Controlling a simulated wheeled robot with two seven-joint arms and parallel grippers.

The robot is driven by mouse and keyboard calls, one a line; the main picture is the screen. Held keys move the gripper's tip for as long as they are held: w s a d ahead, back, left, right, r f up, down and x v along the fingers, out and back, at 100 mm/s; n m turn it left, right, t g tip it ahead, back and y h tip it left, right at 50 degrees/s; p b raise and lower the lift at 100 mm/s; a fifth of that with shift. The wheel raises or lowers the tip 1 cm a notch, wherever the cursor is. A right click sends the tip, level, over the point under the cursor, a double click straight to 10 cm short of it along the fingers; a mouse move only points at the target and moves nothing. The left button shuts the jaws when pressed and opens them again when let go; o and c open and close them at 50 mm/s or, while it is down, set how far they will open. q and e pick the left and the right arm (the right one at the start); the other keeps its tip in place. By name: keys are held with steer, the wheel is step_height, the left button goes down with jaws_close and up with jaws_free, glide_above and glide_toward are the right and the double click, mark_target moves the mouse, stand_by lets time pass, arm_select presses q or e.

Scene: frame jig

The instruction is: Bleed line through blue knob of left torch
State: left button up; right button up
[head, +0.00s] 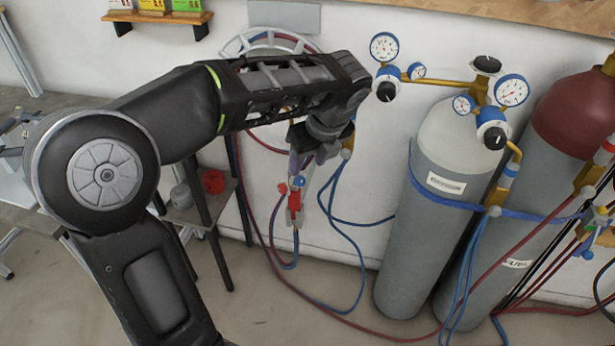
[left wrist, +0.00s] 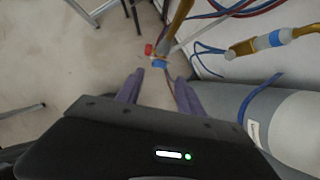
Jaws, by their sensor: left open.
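The left torch (head: 294,207) hangs by the wall, left of the cylinders, with a red knob (head: 282,188) and a blue knob (head: 298,182) near its top. In the left wrist view the red knob (left wrist: 149,49) and the blue knob (left wrist: 158,63) lie just beyond my fingertips. My left gripper (head: 302,170) points down above the torch, with its purple fingers parted. In the left wrist view the left gripper (left wrist: 160,78) is open and nothing is held between its fingers. I cannot tell whether a finger touches the blue knob. My right gripper is not seen.
A grey cylinder (head: 425,230) with gauges and a maroon-topped cylinder (head: 575,115) stand at the right. Red and blue hoses loop over the floor. Another torch (head: 588,222) hangs at the right edge. A red item (head: 213,181) sits on a small shelf at left.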

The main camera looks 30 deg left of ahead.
mark_target(301, 179)
arm_select(q)
steer(key=x, duration=0.8)
steer(key=shift+s+d, duration=0.1)
steer(key=shift+c, duration=0.5)
jaws_close()
